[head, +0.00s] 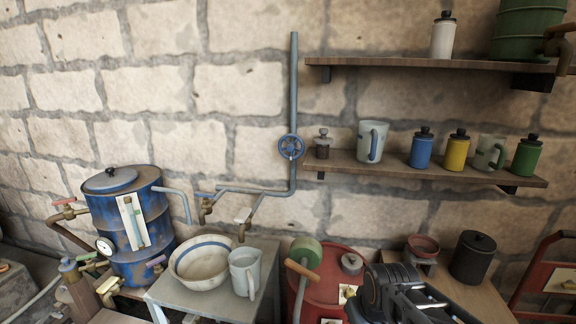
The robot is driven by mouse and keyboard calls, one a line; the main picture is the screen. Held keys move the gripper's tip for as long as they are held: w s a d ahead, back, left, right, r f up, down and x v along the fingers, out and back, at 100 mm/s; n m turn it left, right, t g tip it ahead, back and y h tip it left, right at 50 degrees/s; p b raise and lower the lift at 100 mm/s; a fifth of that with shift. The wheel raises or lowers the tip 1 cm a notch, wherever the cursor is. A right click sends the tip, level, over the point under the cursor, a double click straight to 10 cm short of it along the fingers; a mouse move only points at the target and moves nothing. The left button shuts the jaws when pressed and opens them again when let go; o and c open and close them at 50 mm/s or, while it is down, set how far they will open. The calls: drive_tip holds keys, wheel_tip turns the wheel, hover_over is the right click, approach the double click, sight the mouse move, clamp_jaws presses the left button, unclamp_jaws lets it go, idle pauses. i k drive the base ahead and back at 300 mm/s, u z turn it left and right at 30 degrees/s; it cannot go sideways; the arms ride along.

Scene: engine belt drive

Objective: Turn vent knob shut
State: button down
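I cannot tell for sure which part is the vent knob. A round blue handwheel (291,146) sits on the upright grey pipe (294,80) on the wall. A small grey knob (352,262) stands on top of the red drum (335,258). Small taps (205,206) sit on the pipes beside the blue drum (140,225), and their settings are too small to read. My gripper (372,292) is at the bottom edge, in front of the red drum and apart from the handwheel. It is dark and partly cut off; its fingertips do not show clearly.
A grey table (215,302) holds a bowl (201,262) and a jug (245,272). A dark canister (474,257) is at right. Two wooden shelves (430,174) carry jars and mugs.

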sight(349, 292)
drive_tip(key=u, duration=2.05)
drive_tip(key=k, duration=0.6)
drive_tip(key=z, duration=1.45)
drive_tip(key=i, duration=0.5)
